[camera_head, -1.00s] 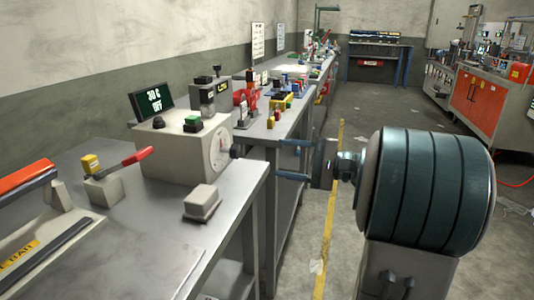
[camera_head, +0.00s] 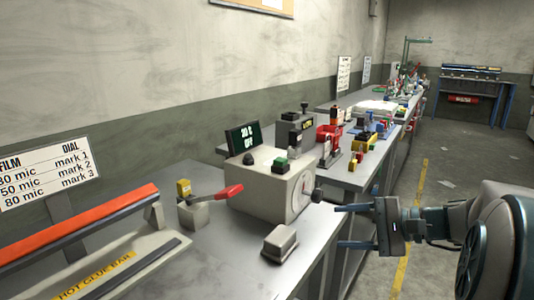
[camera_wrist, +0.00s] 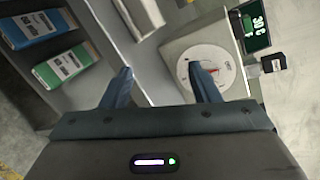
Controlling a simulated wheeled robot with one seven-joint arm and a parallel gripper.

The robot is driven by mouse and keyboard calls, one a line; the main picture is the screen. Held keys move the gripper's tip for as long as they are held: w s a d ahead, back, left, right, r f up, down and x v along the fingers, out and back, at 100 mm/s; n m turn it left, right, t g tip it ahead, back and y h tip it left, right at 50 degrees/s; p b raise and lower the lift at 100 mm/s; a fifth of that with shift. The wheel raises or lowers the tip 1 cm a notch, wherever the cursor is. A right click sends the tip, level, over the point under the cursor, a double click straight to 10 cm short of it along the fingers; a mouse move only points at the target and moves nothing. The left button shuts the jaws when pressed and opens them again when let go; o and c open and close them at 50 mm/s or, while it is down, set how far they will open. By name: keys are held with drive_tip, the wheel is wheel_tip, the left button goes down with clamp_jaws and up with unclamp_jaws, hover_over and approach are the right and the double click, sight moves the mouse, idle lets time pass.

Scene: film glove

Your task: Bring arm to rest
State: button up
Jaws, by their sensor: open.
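My gripper (camera_head: 350,227) is open and empty, to the right of the bench edge in the head view. Its two blue fingers point left, beside the cream control box (camera_head: 268,190) and apart from it as far as I can tell. The box carries a small dark display (camera_head: 243,138), a green button, black knobs and a round dial. In the wrist view both fingers (camera_wrist: 160,88) are spread, with the white dial (camera_wrist: 212,73) beyond the right one. My arm runs off the right edge of the head view.
The hot glue bar (camera_head: 95,265) with an orange handle lies on the bench at left. Near it are a red lever (camera_head: 229,192) and a small grey block (camera_head: 279,244). More benches run to the back. The floor (camera_head: 450,180) beyond my arm is clear.

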drive_tip(key=s+a+r+n+g+h+p, duration=0.2)
drive_tip(key=s+a+n+g+h+p, duration=0.25)
drive_tip(key=s+a+p, duration=0.35)
drive_tip(key=s+d+r+n+h+p, duration=0.3)
drive_tip(key=s+d+n+h+p, duration=0.1)
drive_tip(key=s+n+h+p, duration=0.2)
drive_tip(key=shift+s+r+t+h+p, duration=0.25)
drive_tip(key=shift+s+t+h+p, duration=0.1)
drive_tip(key=shift+s+h+p, duration=0.75)
